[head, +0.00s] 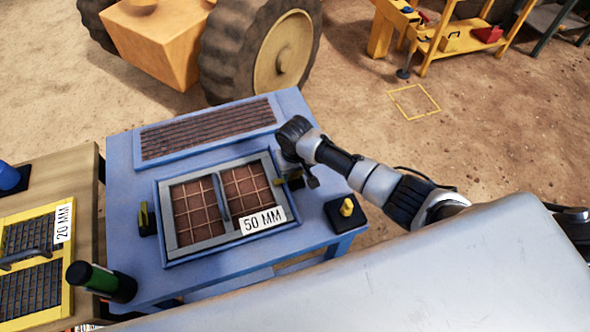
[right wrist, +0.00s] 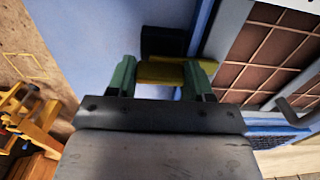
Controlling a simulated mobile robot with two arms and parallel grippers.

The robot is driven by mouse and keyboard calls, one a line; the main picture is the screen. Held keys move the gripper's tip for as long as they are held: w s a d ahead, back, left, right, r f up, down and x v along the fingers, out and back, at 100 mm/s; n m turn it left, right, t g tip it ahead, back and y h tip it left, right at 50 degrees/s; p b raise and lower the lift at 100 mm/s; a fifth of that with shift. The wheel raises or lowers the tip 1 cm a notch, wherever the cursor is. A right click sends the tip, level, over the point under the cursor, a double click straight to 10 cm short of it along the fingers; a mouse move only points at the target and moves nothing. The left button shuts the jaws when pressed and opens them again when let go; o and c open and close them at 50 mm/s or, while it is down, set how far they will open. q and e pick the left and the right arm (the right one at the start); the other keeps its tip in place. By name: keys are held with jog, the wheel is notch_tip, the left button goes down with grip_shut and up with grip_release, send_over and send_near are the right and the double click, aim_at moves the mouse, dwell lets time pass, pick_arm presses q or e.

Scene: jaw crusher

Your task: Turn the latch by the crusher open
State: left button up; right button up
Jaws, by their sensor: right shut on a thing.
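A yellow latch handle (right wrist: 160,73) on a black block (right wrist: 163,41) shows in the right wrist view. My right gripper (right wrist: 158,80) has its two green fingers closed on either side of this handle. In the head view my right gripper (head: 290,178) is at the right edge of the framed screen (head: 212,242) labelled 50 MM, and it hides most of the latch. A second yellow latch (head: 144,216) on a black block stands at the screen's left edge. My left gripper is not in view.
The blue table (head: 120,165) also carries a long brown grate (head: 208,130) at the back. A yellow knob on a black box (head: 347,208) stands close to the right of my gripper. A green and black cylinder (head: 100,280) is at the front left. A yellow 20 MM screen (head: 35,255) lies further left.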

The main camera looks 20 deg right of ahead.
jog(key=n+p, duration=0.1)
jog(key=n, duration=0.2)
jog(key=shift+r+n, duration=0.1)
jog(key=shift+n, duration=0.3)
jog(key=n+p, duration=0.1)
jog(key=n, duration=0.3)
jog(key=shift+n, duration=0.3)
jog(key=n, duration=0.4)
jog(key=shift+n, duration=2.8)
jog(key=o, duration=0.9)
jog(key=shift+o, duration=0.2)
notch_tip(320, 180, up, 11)
